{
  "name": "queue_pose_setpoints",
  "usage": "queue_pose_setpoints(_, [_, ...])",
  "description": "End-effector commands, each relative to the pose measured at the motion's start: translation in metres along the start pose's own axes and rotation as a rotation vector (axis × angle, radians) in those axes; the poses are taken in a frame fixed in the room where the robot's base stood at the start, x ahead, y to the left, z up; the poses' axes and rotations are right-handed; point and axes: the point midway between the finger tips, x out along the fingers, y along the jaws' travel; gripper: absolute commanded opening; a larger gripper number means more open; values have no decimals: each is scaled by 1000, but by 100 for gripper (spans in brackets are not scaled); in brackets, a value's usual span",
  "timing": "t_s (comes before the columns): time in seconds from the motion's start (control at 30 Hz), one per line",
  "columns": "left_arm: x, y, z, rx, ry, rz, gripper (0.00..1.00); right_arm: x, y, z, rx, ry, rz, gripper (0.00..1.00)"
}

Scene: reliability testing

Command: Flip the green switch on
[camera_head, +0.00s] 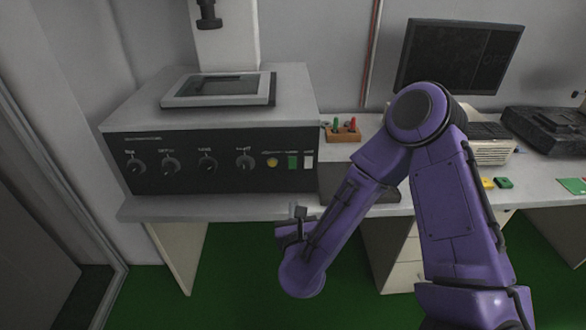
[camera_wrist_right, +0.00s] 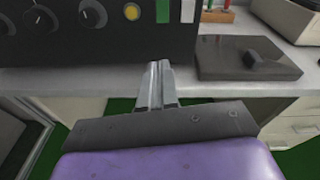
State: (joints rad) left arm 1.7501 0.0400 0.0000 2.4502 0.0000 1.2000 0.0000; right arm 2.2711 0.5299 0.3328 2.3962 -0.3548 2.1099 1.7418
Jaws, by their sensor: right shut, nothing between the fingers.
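The green switch (camera_head: 292,162) is on the right part of the black front panel of a grey machine. It also shows at the top edge of the right wrist view (camera_wrist_right: 163,11), cut off by the frame. I cannot tell its on or off position. My right gripper (camera_head: 299,211) is below the panel and in front of the bench edge, apart from the switch. In the right wrist view its two fingers (camera_wrist_right: 158,66) are together and empty, pointing toward the panel below the switch. My left gripper is not in view.
A yellow button (camera_head: 272,162) is left of the green switch and a white switch (camera_head: 308,161) right of it. Several knobs (camera_head: 208,165) fill the panel's left. A dark box (camera_wrist_right: 250,57) sits on the bench right of my fingers. A monitor (camera_head: 458,56) stands at back right.

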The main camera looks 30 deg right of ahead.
Motion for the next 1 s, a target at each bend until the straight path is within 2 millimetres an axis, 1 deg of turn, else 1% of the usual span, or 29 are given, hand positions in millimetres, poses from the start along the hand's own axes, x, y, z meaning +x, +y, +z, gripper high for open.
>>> queue_pose_setpoints(0.03, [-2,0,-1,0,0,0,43,2,-3,12,91,-20,-19,0])
queue_pose_setpoints(0.1, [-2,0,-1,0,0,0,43,2,-5,19,158,-36,-31,0])
queue_pose_setpoints(0.37, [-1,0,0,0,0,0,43,2,-4,18,164,-36,-32,0])
queue_pose_setpoints(0.47, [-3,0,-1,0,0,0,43,7,-5,19,163,-35,-33,0])
queue_pose_setpoints(0.57, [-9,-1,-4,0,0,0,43,20,-6,20,162,-34,-34,0])
queue_pose_setpoints(0.9, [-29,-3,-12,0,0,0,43,94,-9,23,158,-34,-35,0])
queue_pose_setpoints(1.0, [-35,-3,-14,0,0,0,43,113,-9,24,157,-34,-33,0])
